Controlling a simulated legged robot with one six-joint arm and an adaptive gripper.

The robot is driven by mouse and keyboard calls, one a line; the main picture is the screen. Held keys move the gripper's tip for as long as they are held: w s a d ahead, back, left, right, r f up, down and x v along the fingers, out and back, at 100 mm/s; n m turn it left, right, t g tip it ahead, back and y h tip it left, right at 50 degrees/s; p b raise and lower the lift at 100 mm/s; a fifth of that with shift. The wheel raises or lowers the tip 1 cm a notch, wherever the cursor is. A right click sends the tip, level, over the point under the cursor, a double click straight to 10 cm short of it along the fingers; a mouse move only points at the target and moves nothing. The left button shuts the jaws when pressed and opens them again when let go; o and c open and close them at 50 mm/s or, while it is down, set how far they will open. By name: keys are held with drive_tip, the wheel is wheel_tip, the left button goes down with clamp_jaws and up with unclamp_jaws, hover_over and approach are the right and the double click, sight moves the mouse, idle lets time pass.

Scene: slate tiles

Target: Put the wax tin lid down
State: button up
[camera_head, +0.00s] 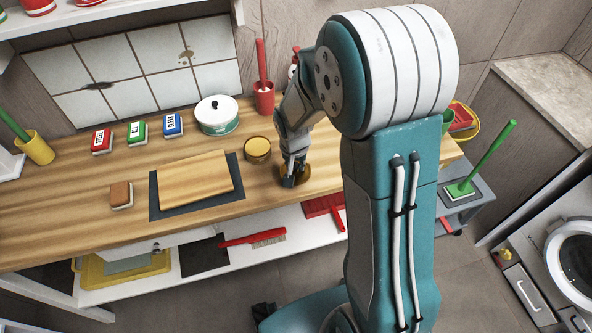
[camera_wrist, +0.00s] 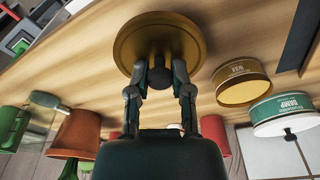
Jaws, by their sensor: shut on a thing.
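The wax tin lid (camera_wrist: 159,32) is a round brown-gold disc with a dark knob. My gripper (camera_wrist: 159,76) is shut on that knob in the wrist view. In the head view my gripper (camera_head: 289,180) hides part of the lid (camera_head: 303,177), which is at or just above the wooden counter near its front edge; I cannot tell whether it touches. The wax tin (camera_head: 257,150) stands open to the left of the lid, with yellow wax showing inside. The tin (camera_wrist: 241,84) also shows in the wrist view, apart from the lid.
A teal pot with a white lid (camera_head: 217,117) stands behind the tin. A wooden board (camera_head: 195,180) on a dark mat lies left. A red cup (camera_head: 263,98) with a red-handled tool stands behind. Bare counter (camera_head: 250,178) lies between mat and lid.

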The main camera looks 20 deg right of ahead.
sight(297, 172)
drive_tip(key=shift+w+a+f, duration=0.1)
drive_tip(key=shift+w+f, duration=0.1)
drive_tip(key=shift+f, duration=0.05)
drive_tip(key=shift+w+f, duration=0.2)
drive_tip(key=shift+f, duration=0.1)
drive_tip(key=f, duration=0.1)
drive_tip(key=d+f, duration=0.1)
drive_tip(key=f, duration=0.1)
drive_tip(key=shift+d, duration=0.2)
drive_tip(key=shift+a, duration=0.2)
drive_tip(key=o, duration=0.8)
drive_tip(key=shift+a, duration=0.25)
drive_tip(key=shift+d, duration=0.2)
drive_tip(key=shift+d+r, duration=0.1)
